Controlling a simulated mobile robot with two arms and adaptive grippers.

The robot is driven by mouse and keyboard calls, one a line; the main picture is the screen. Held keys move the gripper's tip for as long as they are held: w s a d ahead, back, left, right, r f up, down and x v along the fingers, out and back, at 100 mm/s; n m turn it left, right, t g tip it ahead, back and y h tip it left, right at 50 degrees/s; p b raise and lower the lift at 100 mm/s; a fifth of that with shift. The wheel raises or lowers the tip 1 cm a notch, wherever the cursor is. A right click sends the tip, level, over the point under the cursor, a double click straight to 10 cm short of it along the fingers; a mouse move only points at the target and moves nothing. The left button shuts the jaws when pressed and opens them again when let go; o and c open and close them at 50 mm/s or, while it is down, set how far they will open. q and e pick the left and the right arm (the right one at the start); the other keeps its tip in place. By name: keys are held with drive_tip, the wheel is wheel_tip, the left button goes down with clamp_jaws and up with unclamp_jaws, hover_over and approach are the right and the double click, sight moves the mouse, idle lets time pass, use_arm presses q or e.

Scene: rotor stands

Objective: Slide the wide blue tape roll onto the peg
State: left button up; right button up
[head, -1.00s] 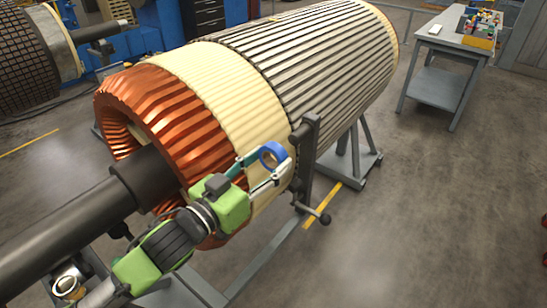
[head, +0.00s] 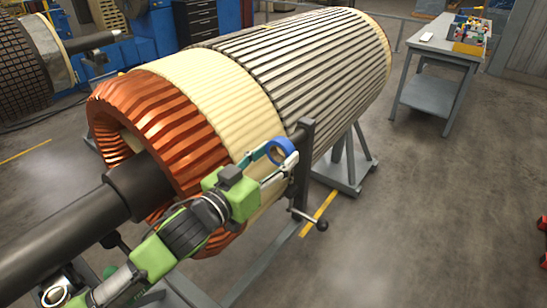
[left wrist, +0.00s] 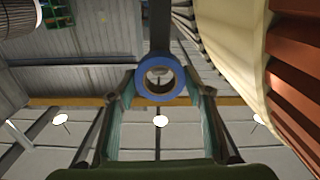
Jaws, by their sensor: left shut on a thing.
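The blue tape roll (head: 270,153) is a wide ring at the tips of my left gripper (head: 276,165). The gripper is shut on it, with one finger on each side. In the left wrist view, the roll (left wrist: 160,98) sits between the fingertips (left wrist: 159,92) with its hole facing the camera. A dark upright post (head: 302,165) stands just right of the roll; it also shows behind the roll in the left wrist view (left wrist: 159,30). A small grey shape shows through the hole. My right gripper is out of view.
A large rotor with copper windings (head: 165,120) and a cream band (head: 225,95) lies close behind the gripper. A crank handle (head: 310,220) sticks out low on the post. A grey table (head: 435,90) stands far right. Floor right of the post is clear.

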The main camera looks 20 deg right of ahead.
use_arm(q)
drive_tip(key=shift+w+d, duration=0.25)
drive_tip(key=shift+d, duration=0.15)
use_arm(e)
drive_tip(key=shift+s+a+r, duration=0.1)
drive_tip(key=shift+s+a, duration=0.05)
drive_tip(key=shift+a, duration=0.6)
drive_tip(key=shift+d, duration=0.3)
use_arm(q)
drive_tip(key=shift+w+d, duration=0.1)
drive_tip(key=shift+w, duration=0.05)
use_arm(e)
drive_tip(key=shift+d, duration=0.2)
use_arm(q)
drive_tip(key=shift+d, duration=0.1)
drive_tip(key=shift+w+d, duration=0.2)
drive_tip(key=shift+d, duration=0.05)
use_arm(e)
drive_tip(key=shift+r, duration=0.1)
use_arm(q)
drive_tip(key=shift+w+d, duration=0.15)
drive_tip(key=shift+x, duration=0.8)
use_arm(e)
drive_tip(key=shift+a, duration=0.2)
use_arm(q)
drive_tip(key=shift+w+d, duration=0.2)
drive_tip(key=shift+d, duration=0.05)
